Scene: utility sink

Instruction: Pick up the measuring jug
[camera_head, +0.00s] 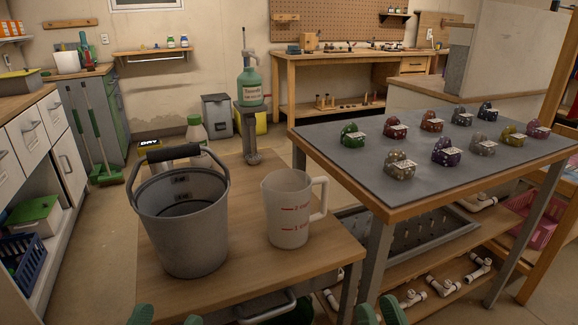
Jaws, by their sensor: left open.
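The measuring jug (287,212) is a translucent white jug with red markings. It stands upright on the low wooden table, its handle to the right. My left gripper (167,317) shows only as two green fingertips at the bottom edge, set apart with nothing between them, in front of the bucket and left of the jug. My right gripper (379,312) shows as two green tips close together at the bottom edge, right of the jug and apart from it. The rest of both grippers is out of frame.
A grey bucket (182,230) with a dark handle stands just left of the jug. A white bottle (196,138) and a green pump bottle (251,88) are behind. The grey-topped table (350,175) at right holds several coloured domed objects. Bare wood (305,268) lies in front of the jug.

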